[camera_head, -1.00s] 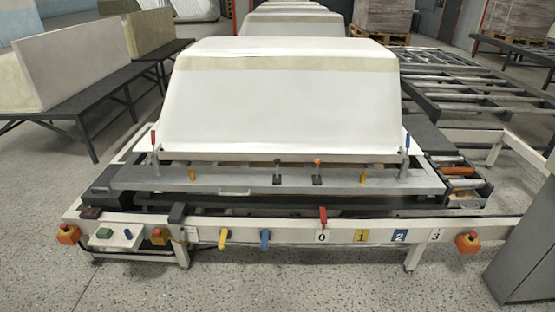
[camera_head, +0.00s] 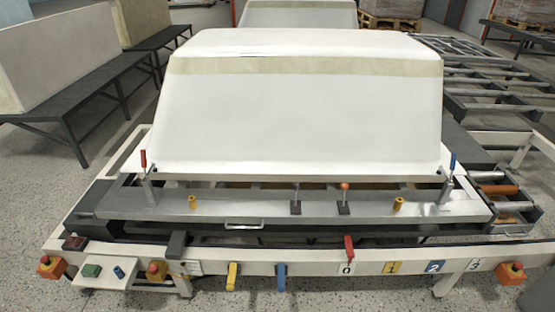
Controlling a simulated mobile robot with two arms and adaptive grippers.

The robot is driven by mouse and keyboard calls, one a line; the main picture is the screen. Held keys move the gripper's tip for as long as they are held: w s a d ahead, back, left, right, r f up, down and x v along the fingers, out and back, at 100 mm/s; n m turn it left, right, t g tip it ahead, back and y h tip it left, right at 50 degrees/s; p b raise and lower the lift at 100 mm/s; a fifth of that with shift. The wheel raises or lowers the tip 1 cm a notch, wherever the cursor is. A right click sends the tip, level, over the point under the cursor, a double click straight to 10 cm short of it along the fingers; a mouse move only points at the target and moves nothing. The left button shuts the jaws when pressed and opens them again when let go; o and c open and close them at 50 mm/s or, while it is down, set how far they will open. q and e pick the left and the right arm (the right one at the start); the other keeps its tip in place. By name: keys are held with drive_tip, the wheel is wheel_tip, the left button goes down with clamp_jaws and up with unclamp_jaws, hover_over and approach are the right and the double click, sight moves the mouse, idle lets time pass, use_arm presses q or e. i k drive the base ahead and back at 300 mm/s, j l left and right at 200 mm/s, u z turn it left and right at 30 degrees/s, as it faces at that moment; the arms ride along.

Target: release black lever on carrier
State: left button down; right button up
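The carrier (camera_head: 150,207) is a grey flat frame under a large white bathtub shell (camera_head: 300,115). A thin black lever (camera_head: 296,199) stands upright on its front plank, near the middle. A similar lever with an orange knob (camera_head: 344,197) stands just right of it. A red-handled clamp (camera_head: 143,162) is at the carrier's left end and a blue-handled clamp (camera_head: 452,164) at its right end. Both stand upright by the shell's lower corners. Neither of my grippers is in view.
The front rail holds a yellow lever (camera_head: 232,275), a blue lever (camera_head: 281,276) and a red lever (camera_head: 348,247) at the 0 label. Emergency stops (camera_head: 510,273) sit along it. Roller conveyors (camera_head: 490,85) lie right, dark tables (camera_head: 80,95) left. Grey floor shows in front.

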sight(296, 186)
drive_tip(key=i+j, duration=0.2)
drive_tip(key=i, duration=0.25)
drive_tip(key=i+j, duration=0.2)
drive_tip(key=i, duration=0.25)
